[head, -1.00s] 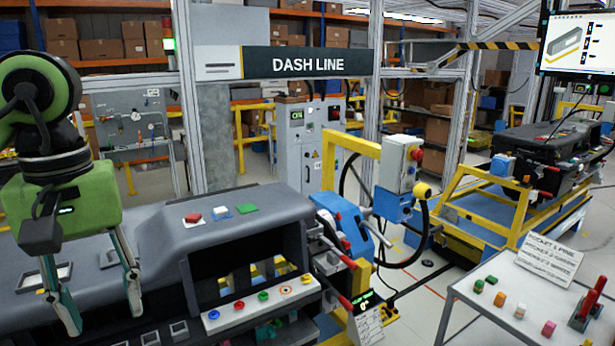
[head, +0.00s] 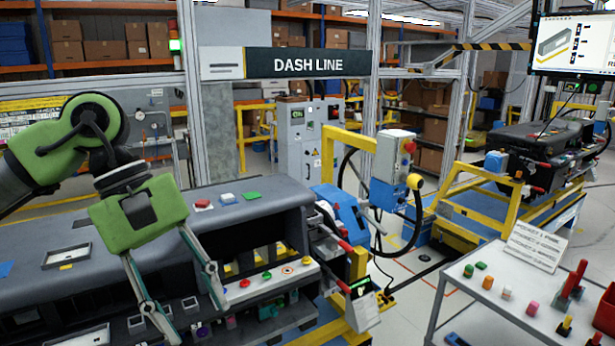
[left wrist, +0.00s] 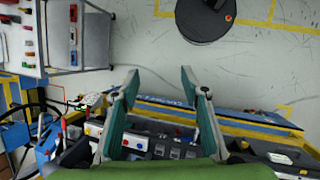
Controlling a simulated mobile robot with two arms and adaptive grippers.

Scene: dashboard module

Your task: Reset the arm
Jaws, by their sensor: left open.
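My left arm comes in from the left in the head view. Its green left gripper (head: 195,318) is open, with its two fingers spread and pointing down, tilted to the lower right. Nothing shows between the fingers. It hangs in front of the long dark grey dashboard module (head: 270,218), left of the coloured button strip (head: 262,283). In the left wrist view the open fingers (left wrist: 158,95) frame part of the floor, with the module's buttons and switches (left wrist: 140,143) near the palm. My right gripper is in neither view.
A blue and yellow fixture (head: 345,215) and a control box (head: 395,158) stand at the module's right end. A white table (head: 480,310) with small coloured parts is at the lower right. A round dark base (left wrist: 204,18) shows on the floor in the left wrist view.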

